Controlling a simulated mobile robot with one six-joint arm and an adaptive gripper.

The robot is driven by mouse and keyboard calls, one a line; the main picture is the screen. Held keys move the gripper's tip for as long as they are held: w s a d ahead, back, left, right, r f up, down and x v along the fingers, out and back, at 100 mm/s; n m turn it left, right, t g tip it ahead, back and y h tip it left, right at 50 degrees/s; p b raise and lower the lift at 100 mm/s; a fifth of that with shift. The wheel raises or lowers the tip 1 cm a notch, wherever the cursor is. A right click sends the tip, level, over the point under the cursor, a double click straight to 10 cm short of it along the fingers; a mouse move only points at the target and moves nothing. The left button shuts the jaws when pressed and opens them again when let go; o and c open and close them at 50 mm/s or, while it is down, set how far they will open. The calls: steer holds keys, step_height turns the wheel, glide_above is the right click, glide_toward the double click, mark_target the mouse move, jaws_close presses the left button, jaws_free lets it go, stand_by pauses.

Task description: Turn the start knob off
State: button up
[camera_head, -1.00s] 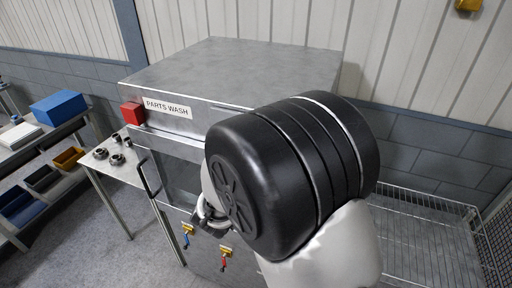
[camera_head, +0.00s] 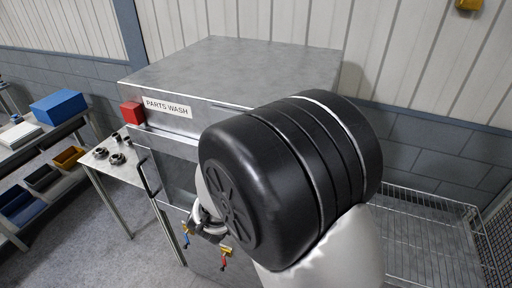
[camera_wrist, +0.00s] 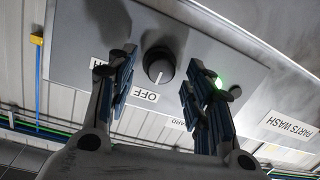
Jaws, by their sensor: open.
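The knob (camera_wrist: 158,65) is round and dark, set on a grey panel (camera_wrist: 75,35), with a pale mark on the side that is lower in the wrist view. An OFF label (camera_wrist: 143,93) sits just below it, upside down in this view. My gripper (camera_wrist: 158,68) is open, one finger on each side of the knob in the picture. I cannot tell whether the fingers touch it. In the head view my gripper (camera_head: 208,222) is partly hidden by my arm, and the knob does not show.
A lit green lamp (camera_wrist: 219,82) and a small dark button (camera_wrist: 235,91) are close to the right finger. The PARTS WASH machine (camera_head: 235,70) has blue (camera_head: 186,238) and red (camera_head: 224,262) valve handles. A wire shelf (camera_head: 430,240) stands at right.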

steer(key=v, duration=1)
steer(key=shift+s, duration=0.35)
steer(key=w+f+g+y+b, duration=0.25)
steer(key=f+y+b, duration=0.2)
steer(key=b, duration=0.35)
steer(key=s+d+f+g+b, duration=0.4)
steer(key=s+d+f+b, duration=0.4)
steer(key=s, duration=0.4)
steer(key=s+d+f+n+g+b, duration=0.1)
steer(key=s+d+f+g+b, duration=0.3)
steer(key=s+d+f+b, duration=0.3)
steer(key=s+d+f, duration=0.2)
steer(key=s+d, duration=0.3)
steer(key=s, duration=0.1)
steer(key=shift+f+g+b, duration=0.35)
steer(key=shift+f+b, duration=0.05)
steer(key=shift+y, duration=0.25)
